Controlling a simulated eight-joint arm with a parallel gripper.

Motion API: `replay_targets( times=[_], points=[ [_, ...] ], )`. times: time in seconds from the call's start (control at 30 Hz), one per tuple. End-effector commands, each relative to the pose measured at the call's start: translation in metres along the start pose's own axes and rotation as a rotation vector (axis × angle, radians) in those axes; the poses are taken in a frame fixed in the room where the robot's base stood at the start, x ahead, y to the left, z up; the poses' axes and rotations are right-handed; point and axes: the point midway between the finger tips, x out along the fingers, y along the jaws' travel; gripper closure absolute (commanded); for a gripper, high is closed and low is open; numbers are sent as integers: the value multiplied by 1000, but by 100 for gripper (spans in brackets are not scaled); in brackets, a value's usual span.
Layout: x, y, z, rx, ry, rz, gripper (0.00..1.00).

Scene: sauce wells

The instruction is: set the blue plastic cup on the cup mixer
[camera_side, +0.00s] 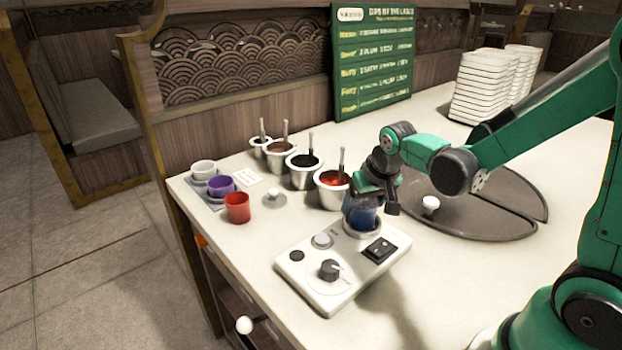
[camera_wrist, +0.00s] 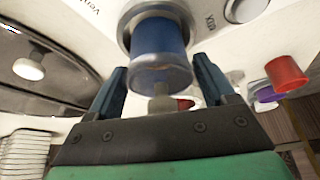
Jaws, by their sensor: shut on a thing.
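The blue plastic cup (camera_side: 361,216) is upright at the round holder of the cup mixer (camera_side: 343,263), a white box with a knob and a black switch. My gripper (camera_side: 368,197) is shut on the cup from above and partly hides it. In the wrist view the blue cup (camera_wrist: 160,52) lies between the two fingers of my gripper (camera_wrist: 162,78), with its lower end at the grey ring of the mixer (camera_wrist: 125,28). I cannot tell whether the cup bears fully on the mixer.
A red cup (camera_side: 237,208), a purple cup (camera_side: 221,185) and a white cup (camera_side: 203,169) stand at the left. Several metal sauce wells, one with red sauce (camera_side: 332,181), are behind the mixer. A dark round lid (camera_side: 475,215) lies right. White trays (camera_side: 487,88) are stacked at the back.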

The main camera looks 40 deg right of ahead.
Motion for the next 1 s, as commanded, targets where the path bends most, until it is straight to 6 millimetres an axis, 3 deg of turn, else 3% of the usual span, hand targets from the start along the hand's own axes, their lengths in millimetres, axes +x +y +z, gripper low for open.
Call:
replay_targets(
  times=[1.0],
  points=[
    [8, 0, 4, 0, 0, 0, 78]
  ],
)
